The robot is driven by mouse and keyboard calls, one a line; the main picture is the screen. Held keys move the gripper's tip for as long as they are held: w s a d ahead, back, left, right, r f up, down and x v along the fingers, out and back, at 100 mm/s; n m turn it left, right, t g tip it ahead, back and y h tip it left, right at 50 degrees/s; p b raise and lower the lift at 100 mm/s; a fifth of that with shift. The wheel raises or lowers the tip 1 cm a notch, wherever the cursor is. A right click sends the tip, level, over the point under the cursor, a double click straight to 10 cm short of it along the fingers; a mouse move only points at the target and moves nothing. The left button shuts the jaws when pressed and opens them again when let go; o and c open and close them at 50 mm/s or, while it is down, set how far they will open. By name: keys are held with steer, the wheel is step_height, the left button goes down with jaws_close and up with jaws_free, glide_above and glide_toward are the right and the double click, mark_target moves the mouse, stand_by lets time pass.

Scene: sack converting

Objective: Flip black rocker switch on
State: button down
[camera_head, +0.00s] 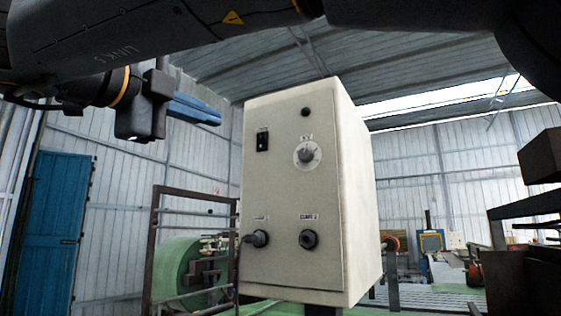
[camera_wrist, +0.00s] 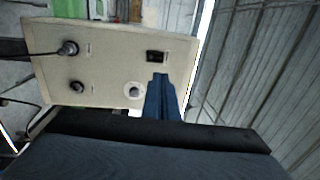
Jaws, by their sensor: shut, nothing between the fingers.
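The black rocker switch (camera_head: 262,140) sits at the upper left of the front face of a cream control box (camera_head: 285,215). In the wrist view the switch (camera_wrist: 156,57) lies just beyond my fingertips. My gripper (camera_head: 219,118) is shut and empty, its blue fingers pointing right towards the box. In the head view the tips are left of the box and a little higher than the switch, apart from it. In the wrist view the gripper (camera_wrist: 160,76) covers part of the panel beside the switch. I cannot tell which way the rocker is tipped.
The box also has a rotary knob (camera_head: 306,153), a small dark green indicator (camera_head: 306,112) and two round sockets, the left one (camera_head: 258,238) with a plug and cable. A metal rack (camera_head: 154,245) and green roll (camera_head: 176,270) stand behind at left. A blue door (camera_head: 52,232) is farther left.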

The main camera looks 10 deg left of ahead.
steer(key=shift+w, duration=0.15)
steer(key=p, duration=0.4)
glide_toward(260, 135)
steer(key=x, duration=0.5)
steer(key=shift+d, duration=0.1)
steer(key=shift+w+d+p, duration=0.25)
steer(key=shift+w+p, duration=0.15)
steer(key=shift+w, duration=0.25)
